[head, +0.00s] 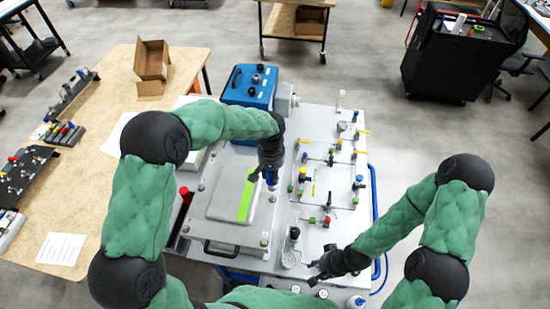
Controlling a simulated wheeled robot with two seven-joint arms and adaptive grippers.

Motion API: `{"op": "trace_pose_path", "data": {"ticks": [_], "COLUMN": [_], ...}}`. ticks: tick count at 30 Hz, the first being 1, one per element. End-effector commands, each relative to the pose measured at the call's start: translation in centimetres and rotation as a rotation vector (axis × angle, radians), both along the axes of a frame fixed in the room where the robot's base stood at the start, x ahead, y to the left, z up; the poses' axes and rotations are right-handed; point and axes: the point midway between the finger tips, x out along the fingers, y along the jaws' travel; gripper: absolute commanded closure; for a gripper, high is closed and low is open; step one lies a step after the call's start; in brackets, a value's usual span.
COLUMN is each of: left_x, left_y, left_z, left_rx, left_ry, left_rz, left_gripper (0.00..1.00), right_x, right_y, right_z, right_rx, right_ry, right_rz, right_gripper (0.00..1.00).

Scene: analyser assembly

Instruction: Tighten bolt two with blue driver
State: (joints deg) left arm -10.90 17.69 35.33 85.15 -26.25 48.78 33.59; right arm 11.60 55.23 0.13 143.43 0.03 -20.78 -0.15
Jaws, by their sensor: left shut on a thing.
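My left gripper (267,181) is above the right part of the metal plate (222,200) with the green strip (246,198). It is shut on the blue driver (271,178), of which only a small blue part shows beside the dark fingers. Bolt heads sit near the plate's corners, such as the bolt at the lower right (265,241) and the bolt at the left (201,187). I cannot tell which is bolt two, or whether the driver touches one. My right gripper (314,273) is low over the analyser's front edge, its fingers apart and empty.
The panel to the right (325,190) carries several coloured valves and tubes. A blue box (250,86) stands behind the plate. The wooden table (110,105) at left holds an open carton (152,62) and tool racks. A black cart (440,60) stands far right.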

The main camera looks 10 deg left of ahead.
Motion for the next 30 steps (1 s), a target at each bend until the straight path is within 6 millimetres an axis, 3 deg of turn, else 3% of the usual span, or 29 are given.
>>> {"op": "trace_pose_path", "data": {"ticks": [8,24,30], "left_x": [0.0,0.0,0.0], "left_y": [0.0,0.0,0.0], "left_z": [-0.9,-5.2,-5.6], "left_rx": [0.0,0.0,0.0], "left_ry": [0.0,-0.001,-0.001], "left_rz": [0.0,0.001,0.001], "left_gripper": [1.0,1.0,1.0], "right_x": [-0.1,0.0,0.0], "right_y": [0.0,0.0,0.0], "right_z": [-0.5,-3.0,-3.4], "right_rx": [0.0,0.0,0.0], "right_ry": [0.001,0.0,0.0], "right_rz": [0.0,0.0,0.0], "right_gripper": [0.6,0.6,0.6]}}
